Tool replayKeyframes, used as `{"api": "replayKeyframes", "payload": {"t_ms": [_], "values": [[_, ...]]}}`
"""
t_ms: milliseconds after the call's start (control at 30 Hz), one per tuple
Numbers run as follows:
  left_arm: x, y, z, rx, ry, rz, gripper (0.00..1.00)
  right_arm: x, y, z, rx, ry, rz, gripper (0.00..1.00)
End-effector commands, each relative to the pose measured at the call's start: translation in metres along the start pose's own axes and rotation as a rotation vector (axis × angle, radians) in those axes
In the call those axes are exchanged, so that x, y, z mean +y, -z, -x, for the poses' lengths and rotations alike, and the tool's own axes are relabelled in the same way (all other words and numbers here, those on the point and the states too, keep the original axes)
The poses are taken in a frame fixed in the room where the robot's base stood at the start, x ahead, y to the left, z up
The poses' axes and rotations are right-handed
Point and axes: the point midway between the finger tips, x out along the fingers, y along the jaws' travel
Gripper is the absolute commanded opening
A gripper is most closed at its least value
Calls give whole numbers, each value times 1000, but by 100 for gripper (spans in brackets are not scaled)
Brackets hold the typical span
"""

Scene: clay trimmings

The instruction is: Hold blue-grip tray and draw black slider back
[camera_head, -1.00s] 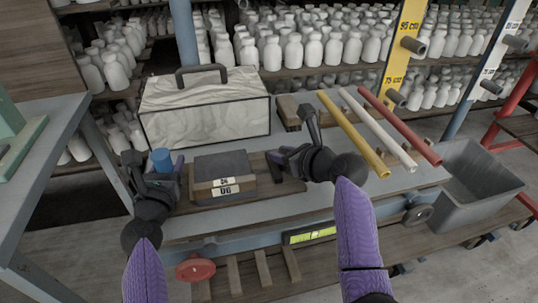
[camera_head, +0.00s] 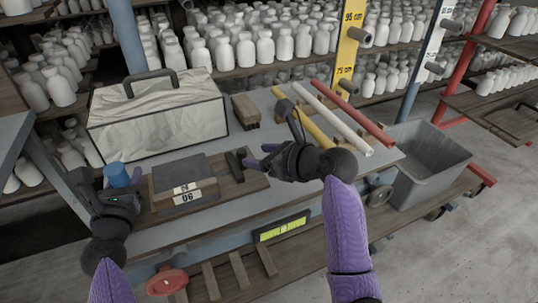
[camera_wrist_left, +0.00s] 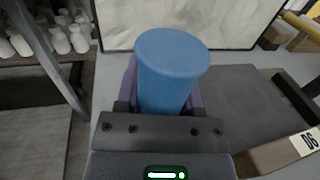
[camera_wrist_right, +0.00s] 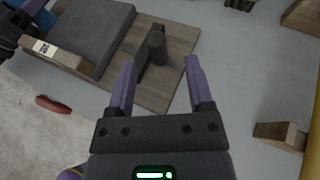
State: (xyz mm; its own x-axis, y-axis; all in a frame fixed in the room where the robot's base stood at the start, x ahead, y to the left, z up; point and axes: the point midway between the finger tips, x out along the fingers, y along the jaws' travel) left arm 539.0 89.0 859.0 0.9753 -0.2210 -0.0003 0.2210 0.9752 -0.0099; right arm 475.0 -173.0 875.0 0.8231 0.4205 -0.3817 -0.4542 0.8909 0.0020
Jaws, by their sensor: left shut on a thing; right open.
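The wooden tray (camera_head: 254,183) lies on the grey bench and bears a dark slab (camera_head: 183,174) with labelled front. Its blue grip (camera_head: 117,175) stands upright at the left end. My left gripper (camera_head: 122,184) is shut on the blue grip, whose top shows between the fingers in the left wrist view (camera_wrist_left: 170,70). The black slider (camera_head: 236,163) stands at the tray's right, apart from the slab. My right gripper (camera_head: 259,158) is open just right of it. In the right wrist view the slider's black post (camera_wrist_right: 157,48) is ahead, between the lines of the fingers; contact is not visible.
A white marbled case (camera_head: 158,115) stands behind the tray. Yellow, white and red rods (camera_head: 350,127) lie at the bench's right, beside a wooden block (camera_head: 245,110). A grey bin (camera_head: 425,165) stands beyond the right edge. Bottle shelves fill the back.

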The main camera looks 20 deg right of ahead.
Motion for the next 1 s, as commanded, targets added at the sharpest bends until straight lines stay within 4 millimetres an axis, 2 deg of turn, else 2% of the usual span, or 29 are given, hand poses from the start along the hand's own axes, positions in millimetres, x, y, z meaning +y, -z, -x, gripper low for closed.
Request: {"api": "replayKeyframes", "payload": {"t_ms": [100,200,300,667,700,867,900,1000], "values": [[0,2,0,4,1,2,0,-1,0,32,0,4,2,67],[0,2,0,4,1,2,0,-1,1,52,1,4,1,67],[0,2,0,4,1,2,0,-1,1,63,1,3,0,67],[0,2,0,4,1,2,0,-1,0,66,0,1,-1,67],[0,2,0,4,1,2,52,-1,0,66,0,1,-1,67],[0,1,0,3,1,1,86,-1,0,66,0,1,-1,67],[0,1,0,2,1,1,89,-1,0,66,0,1,-1,67],[0,1,0,2,1,1,89,-1,0,66,0,1,-1,67]]}}
